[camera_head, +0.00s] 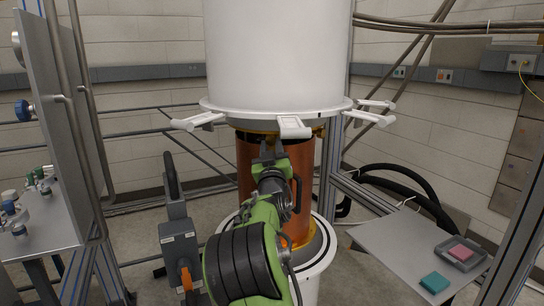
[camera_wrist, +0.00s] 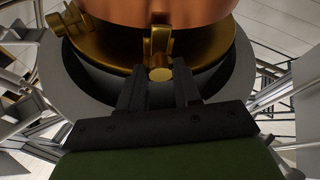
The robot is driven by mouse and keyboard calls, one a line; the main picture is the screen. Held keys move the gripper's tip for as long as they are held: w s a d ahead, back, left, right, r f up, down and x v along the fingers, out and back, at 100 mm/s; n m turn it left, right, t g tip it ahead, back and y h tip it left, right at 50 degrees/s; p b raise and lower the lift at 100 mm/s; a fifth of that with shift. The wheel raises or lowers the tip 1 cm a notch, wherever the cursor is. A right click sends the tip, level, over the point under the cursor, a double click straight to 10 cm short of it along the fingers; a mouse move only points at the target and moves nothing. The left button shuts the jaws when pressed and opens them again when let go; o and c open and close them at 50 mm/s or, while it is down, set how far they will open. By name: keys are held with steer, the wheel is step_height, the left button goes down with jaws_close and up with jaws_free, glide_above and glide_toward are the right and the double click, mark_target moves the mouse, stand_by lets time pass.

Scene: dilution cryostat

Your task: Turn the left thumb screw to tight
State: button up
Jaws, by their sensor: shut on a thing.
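My gripper (camera_head: 268,153) reaches up to the copper-coloured cylinder (camera_head: 244,170), under the white can. In the wrist view its two dark fingers (camera_wrist: 160,90) are shut on a round brass thumb screw (camera_wrist: 160,74), with its end face showing between the fingertips. The screw sits at a brass bracket (camera_wrist: 160,42) on the gold flange (camera_wrist: 115,52). I cannot tell from its round end how far it is turned. A second brass fitting (camera_wrist: 68,20) shows at the upper left of the wrist view. In the head view my gripper hides the screw.
The white can (camera_head: 275,60) hangs above, its rim carrying white clamps (camera_head: 294,128) close over my gripper. Frame posts (camera_head: 330,165) stand to the right. A side table (camera_head: 385,245) holds a teal block (camera_head: 435,282) and a grey tray (camera_head: 482,258). A valve panel (camera_head: 40,215) stands left.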

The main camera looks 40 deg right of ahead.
stand_by(0.3)
steer(key=o, duration=1.1)
steer(key=shift+c, duration=0.2)
steer(key=b+v, duration=0.4)
steer(key=v, duration=1.1)
steer(key=shift+s+a, duration=0.25)
steer(key=shift+s, duration=0.1)
steer(key=shift+f, duration=0.1)
